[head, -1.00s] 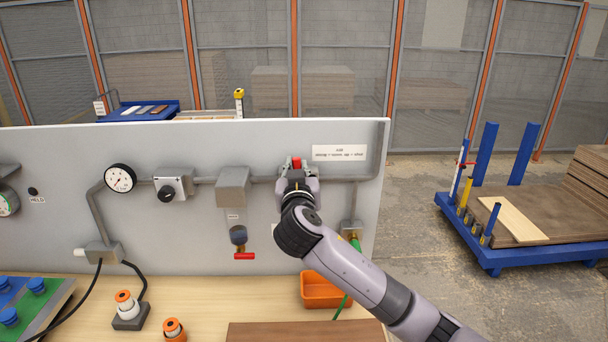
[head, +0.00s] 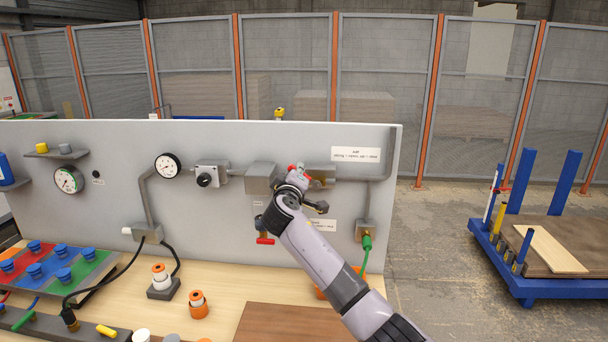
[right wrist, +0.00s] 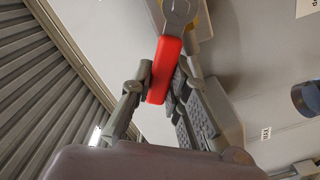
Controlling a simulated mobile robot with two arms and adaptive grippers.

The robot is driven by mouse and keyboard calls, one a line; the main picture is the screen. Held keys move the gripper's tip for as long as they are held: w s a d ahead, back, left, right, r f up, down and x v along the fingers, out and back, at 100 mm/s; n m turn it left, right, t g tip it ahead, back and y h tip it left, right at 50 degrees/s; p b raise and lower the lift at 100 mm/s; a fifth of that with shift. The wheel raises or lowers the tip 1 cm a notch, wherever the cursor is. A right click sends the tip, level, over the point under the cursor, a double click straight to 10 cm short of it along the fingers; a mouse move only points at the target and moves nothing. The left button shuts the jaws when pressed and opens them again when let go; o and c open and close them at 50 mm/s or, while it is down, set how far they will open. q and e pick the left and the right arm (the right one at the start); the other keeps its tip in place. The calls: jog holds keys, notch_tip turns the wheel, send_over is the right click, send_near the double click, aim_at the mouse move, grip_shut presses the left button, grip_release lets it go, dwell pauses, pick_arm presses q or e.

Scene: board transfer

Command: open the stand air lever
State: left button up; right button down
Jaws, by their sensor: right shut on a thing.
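The red air lever (right wrist: 165,68) sits between the fingers of my right gripper (right wrist: 158,86) in the right wrist view, its grey metal end reaching up out of the grip. In the head view my right gripper (head: 297,178) is at the upper pipe of the grey panel, just left of the brassy valve body (head: 322,179). It is shut on the lever and hides most of it. A white label (head: 356,154) is above and right of the valve. My left gripper is not in view.
Left along the pipe are a grey box (head: 262,178), a black knob (head: 204,180) and a gauge (head: 168,166). A green hose fitting (head: 367,243) is lower right. My forearm partly covers an orange bin.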

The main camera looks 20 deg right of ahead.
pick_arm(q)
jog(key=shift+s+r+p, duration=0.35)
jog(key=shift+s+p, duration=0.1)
pick_arm(e)
jog(key=shift+w+a+f+n, duration=0.1)
jog(key=shift+a+f+n, duration=0.1)
jog(key=shift+f+n, duration=0.7)
jog(key=shift+w+a+f+n, duration=0.15)
jog(key=shift+f+n, duration=0.2)
jog(key=shift+n, duration=1.1)
jog(key=shift+w+a+f+n, duration=0.1)
jog(key=shift+a+f+n, duration=0.1)
jog(key=shift+f+n, duration=0.7)
jog(key=shift+r+n, duration=0.15)
jog(key=shift+n, duration=0.3)
jog(key=c, duration=1.5)
grip_release()
jog(key=v, duration=1.2)
